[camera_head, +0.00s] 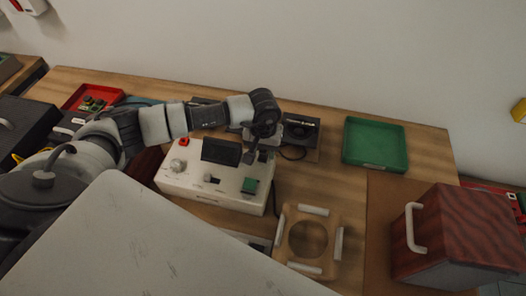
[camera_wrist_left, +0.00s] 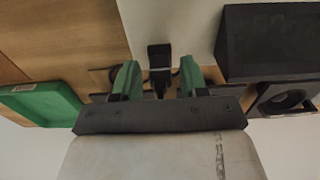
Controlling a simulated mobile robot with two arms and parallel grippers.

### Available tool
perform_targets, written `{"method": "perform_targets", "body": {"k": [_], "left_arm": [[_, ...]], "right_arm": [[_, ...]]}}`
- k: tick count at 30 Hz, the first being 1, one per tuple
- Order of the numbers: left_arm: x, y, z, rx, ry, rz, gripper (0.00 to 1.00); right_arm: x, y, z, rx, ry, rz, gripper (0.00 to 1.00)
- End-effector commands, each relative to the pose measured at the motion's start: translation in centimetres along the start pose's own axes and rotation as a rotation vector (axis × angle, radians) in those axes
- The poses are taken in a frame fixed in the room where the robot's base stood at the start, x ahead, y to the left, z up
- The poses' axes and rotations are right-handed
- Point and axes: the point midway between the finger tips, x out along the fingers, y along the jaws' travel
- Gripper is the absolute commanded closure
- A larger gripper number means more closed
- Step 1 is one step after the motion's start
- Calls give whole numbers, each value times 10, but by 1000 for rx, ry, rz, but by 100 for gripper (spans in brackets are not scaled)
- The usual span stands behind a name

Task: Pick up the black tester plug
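The black tester plug (camera_wrist_left: 160,58) shows in the left wrist view as a small dark block at the edge of the white tester box (camera_wrist_left: 172,18). My left gripper (camera_wrist_left: 159,80) is open, with one green-padded finger on each side of the plug. I see gaps between plug and fingers, and cannot tell how deep it sits between them. In the head view my left gripper (camera_head: 255,152) hangs over the far right part of the tester box (camera_head: 205,184), and the arm and gripper hide the plug there. My right gripper is not in view.
A dark screen (camera_head: 221,151) stands on the tester box beside the gripper. A black device (camera_head: 299,131) lies just behind. A green tray (camera_head: 375,144), a wooden fixture (camera_head: 308,238) and a dark red box with a handle (camera_head: 455,235) lie to the right. A red tray (camera_head: 88,94) is at left.

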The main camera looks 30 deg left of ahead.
Motion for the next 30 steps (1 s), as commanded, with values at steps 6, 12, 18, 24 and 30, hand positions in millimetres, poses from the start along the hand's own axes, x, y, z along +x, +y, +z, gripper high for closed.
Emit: {"method": "perform_targets", "body": {"k": [6, 12, 18, 24, 30], "left_arm": [[0, 0, 0, 0, 0, 0, 91], [-1, 0, 0, 0, 0, 0, 99], [-5, 0, -1, 0, 2, 1, 99], [-26, 0, -2, 0, 5, 2, 99], [-56, 26, 15, 8, 5, 4, 99]], "right_arm": [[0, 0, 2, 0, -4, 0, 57], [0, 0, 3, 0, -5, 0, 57], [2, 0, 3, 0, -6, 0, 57], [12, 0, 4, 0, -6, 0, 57], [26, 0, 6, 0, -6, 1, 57]]}}
